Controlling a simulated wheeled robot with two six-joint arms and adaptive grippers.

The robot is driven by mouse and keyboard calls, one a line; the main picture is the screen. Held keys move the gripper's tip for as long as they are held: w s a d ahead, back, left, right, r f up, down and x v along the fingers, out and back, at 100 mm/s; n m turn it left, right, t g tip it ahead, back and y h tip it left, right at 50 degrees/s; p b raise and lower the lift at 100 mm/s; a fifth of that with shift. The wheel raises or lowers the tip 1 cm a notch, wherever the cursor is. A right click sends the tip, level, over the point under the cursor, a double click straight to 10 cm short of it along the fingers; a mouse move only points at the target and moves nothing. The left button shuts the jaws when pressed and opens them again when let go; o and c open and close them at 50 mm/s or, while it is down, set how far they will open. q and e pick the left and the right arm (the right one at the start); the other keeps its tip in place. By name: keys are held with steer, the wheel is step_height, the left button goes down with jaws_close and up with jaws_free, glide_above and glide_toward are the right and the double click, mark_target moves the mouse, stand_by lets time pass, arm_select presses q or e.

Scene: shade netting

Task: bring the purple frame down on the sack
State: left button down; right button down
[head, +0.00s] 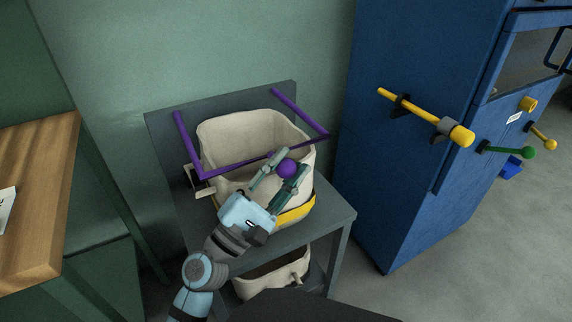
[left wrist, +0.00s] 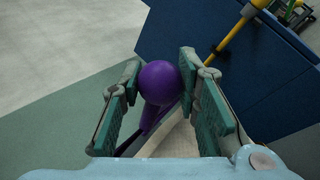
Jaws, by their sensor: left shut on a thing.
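The purple frame (head: 232,168) is a bent bar whose front length crosses the front of the sack's mouth, with a side bar rising at each end. Its round purple knob (head: 287,169) sits between the fingers of my left gripper (head: 288,164), which is shut on it. In the left wrist view the knob (left wrist: 160,82) fills the gap between the green finger pads. The cream sack (head: 228,132) stands open on a grey stand, with a yellow band low on its front. I cannot tell whether the frame touches the sack's rim. My right gripper is out of view.
The grey stand (head: 331,209) has a second cream container (head: 262,280) on its lower level. A blue cabinet (head: 400,190) with a yellow-ended handle (head: 424,114) stands close on the right. A wooden tabletop (head: 38,190) is at the left. Grey floor is clear at the lower right.

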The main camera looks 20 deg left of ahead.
arm_select(q)
steer(key=c, duration=1.2)
jaws_free()
steer(key=shift+f, duration=0.4)
steer(key=shift+r, duration=0.2)
step_height(320, 180, up, 9)
steer(key=shift+r, duration=0.4)
